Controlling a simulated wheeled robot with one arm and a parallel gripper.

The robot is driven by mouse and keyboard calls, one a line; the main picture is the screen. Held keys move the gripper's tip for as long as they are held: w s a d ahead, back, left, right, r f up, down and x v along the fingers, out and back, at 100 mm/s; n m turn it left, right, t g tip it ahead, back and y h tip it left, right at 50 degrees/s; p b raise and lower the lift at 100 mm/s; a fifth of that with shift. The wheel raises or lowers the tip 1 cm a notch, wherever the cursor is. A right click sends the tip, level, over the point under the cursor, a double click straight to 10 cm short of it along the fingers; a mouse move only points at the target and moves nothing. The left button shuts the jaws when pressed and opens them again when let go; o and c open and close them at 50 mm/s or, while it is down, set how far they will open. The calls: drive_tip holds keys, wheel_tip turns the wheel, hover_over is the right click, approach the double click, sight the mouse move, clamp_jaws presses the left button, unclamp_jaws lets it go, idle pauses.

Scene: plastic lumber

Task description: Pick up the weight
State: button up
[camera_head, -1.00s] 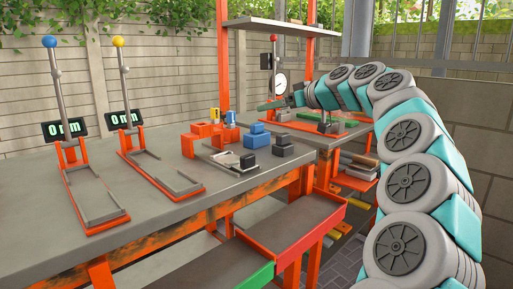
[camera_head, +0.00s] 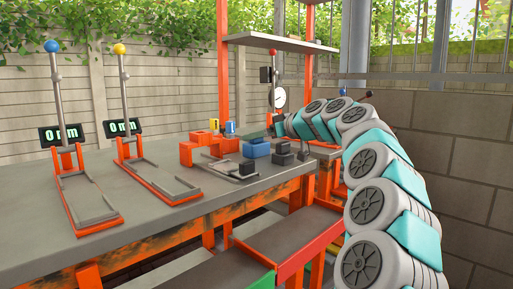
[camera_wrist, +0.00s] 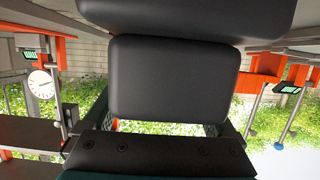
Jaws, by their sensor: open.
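The dark grey weight (camera_head: 283,157) stands on the workbench, at the right of the group of blocks in the head view. It has a wide base and a narrower top block. In the upside-down wrist view, what looks like this weight (camera_wrist: 172,75) fills the middle, very close, its base at the top of the picture. My gripper (camera_head: 271,131) is open and empty, just above and behind the weight in the head view. In the wrist view my gripper (camera_wrist: 160,126) faces the top block; I cannot tell whether it touches.
A blue block (camera_head: 257,149) and a low scale-like tray with a small dark block (camera_head: 247,168) stand left of the weight. Orange blocks (camera_head: 208,145) are behind. Two lever gauges (camera_head: 80,200) are on the left. The front of the workbench (camera_head: 150,222) is clear.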

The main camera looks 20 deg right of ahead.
drive_tip(key=shift+x, duration=0.9)
clamp_jaws()
